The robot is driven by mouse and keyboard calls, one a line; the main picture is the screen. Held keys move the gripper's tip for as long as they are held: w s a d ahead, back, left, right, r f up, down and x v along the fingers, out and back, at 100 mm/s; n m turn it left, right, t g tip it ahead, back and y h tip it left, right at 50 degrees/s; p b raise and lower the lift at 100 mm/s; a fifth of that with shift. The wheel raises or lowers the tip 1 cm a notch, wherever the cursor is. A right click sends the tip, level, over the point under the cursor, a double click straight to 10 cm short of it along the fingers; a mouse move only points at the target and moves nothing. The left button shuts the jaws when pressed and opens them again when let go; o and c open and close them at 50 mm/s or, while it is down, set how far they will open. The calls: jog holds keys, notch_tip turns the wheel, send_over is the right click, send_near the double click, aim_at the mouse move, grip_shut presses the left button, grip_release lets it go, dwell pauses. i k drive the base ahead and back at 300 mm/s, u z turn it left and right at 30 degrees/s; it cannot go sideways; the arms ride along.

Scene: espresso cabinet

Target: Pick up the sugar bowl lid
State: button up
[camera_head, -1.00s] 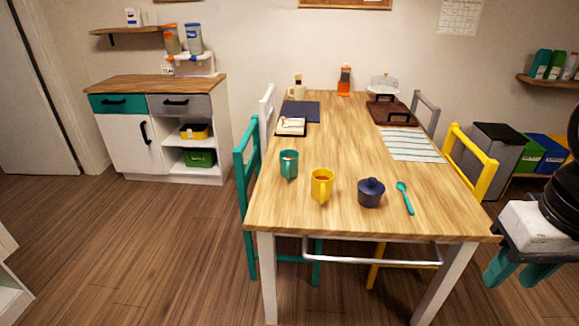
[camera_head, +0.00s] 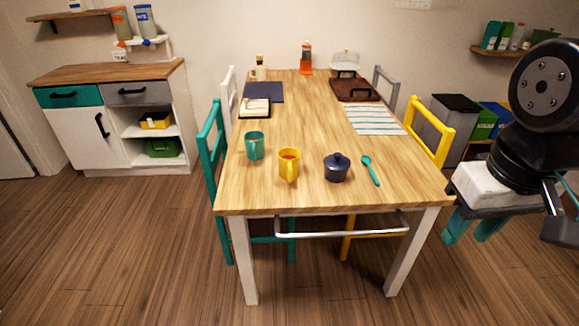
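The sugar bowl (camera_head: 336,174) is dark blue and stands upright near the front edge of the wooden table. Its dark blue lid (camera_head: 338,160), with a small round knob, sits on top of it. My gripper (camera_head: 473,229) is at the right, off the table's front right corner and well apart from the bowl. It has a white body and two teal fingers pointing down. The fingers look spread with nothing between them.
A yellow mug (camera_head: 289,164) stands left of the bowl, and a teal mug (camera_head: 255,146) farther left. A teal spoon (camera_head: 371,171) lies close on its right. A striped cloth (camera_head: 375,119) lies behind. A yellow chair (camera_head: 430,130) stands at the table's right side.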

aim_at(338, 162)
jog(key=k, duration=0.55)
jog(key=z, duration=0.85)
jog(key=i, duration=1.6)
jog(key=u, duration=0.9)
